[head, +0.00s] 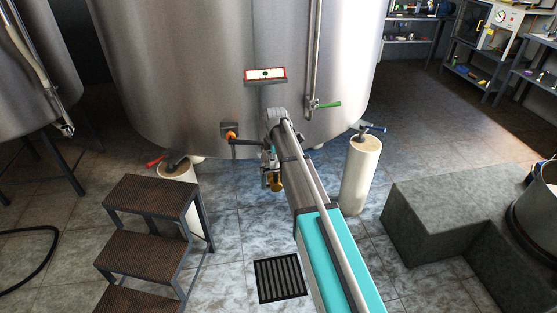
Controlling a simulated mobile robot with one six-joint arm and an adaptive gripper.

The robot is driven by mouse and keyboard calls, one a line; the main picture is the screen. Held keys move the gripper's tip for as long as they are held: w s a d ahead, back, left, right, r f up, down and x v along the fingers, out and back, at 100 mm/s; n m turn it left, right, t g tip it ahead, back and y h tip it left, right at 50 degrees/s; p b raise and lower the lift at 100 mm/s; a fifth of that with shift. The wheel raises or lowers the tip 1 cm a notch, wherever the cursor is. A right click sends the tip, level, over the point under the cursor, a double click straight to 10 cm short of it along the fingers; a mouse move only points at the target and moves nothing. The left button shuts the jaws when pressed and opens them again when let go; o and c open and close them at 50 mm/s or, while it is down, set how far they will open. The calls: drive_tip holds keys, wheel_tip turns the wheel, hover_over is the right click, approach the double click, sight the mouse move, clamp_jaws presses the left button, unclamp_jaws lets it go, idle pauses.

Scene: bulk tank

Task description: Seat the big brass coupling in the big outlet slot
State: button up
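My gripper (268,173) hangs in front of the lower wall of the big steel tank (180,65), partly behind my arm. A small brass-coloured piece (276,184), likely the coupling, shows at its lower end. The fingers are too small and too covered to tell whether they are shut on it. On the tank wall to the left is a grey fitting with an orange part (231,135) and a dark bar running right towards my arm. I cannot make out which opening is the big outlet slot.
Dark steps (150,195) stand at the left and a grey stepped block (440,215) at the right. Pale cylindrical tank legs (359,175) flank my arm. A floor drain grate (280,278) lies in front. A hose (45,270) lies at far left. Shelves (465,70) stand back right.

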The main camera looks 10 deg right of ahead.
drive_tip(key=shift+r, duration=0.1)
idle(0.3)
wheel_tip(320, 180, up, 13)
drive_tip(key=p, duration=1.3)
idle(0.6)
drive_tip(key=shift+s, duration=0.1)
drive_tip(key=s+d+m, duration=0.1)
drive_tip(key=s+m, duration=1.7)
drive_tip(key=s, duration=1)
drive_tip(key=shift+s, duration=0.15)
drive_tip(key=shift+d, duration=0.1)
